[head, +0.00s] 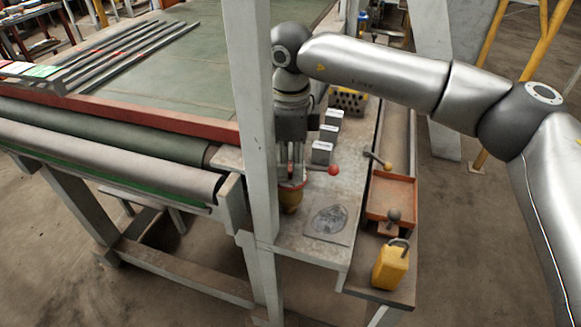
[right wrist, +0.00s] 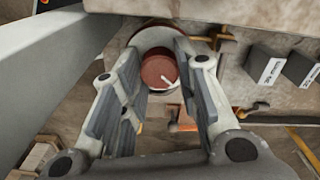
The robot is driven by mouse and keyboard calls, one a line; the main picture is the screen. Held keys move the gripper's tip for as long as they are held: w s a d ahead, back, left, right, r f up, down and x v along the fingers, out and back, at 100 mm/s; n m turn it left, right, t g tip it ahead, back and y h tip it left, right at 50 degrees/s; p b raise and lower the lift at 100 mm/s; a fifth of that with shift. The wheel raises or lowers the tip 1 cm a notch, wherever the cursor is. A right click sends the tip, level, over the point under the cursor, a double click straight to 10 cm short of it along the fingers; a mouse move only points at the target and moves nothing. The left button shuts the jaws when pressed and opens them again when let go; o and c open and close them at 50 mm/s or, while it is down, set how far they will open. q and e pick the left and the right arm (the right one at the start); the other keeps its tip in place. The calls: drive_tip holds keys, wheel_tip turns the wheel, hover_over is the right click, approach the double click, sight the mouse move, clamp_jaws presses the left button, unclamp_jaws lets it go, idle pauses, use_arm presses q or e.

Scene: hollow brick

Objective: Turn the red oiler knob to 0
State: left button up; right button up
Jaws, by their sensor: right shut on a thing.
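The red oiler knob (right wrist: 158,72) shows between my right gripper's fingers in the right wrist view, round with a white pointer mark towards the lower right. A pale ring surrounds it. My right gripper (right wrist: 160,92) points down and is shut on the knob, one finger on each side. The 0 mark cannot be made out. My left gripper is not in view.
A grey post (head: 252,120) stands close left of my right gripper. An orange tray (head: 391,195) and a yellow can (head: 391,265) are further right.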

sight(290, 165)
drive_tip(key=shift+n+b, duration=0.3)
drive_tip(key=shift+n, duration=0.6)
drive_tip(key=o, duration=0.8)
drive_tip(key=shift+c, duration=0.2)
drive_tip(key=shift+r, duration=0.1)
wheel_tip(290, 165, up, 12)
drive_tip(key=shift+w, duration=0.1)
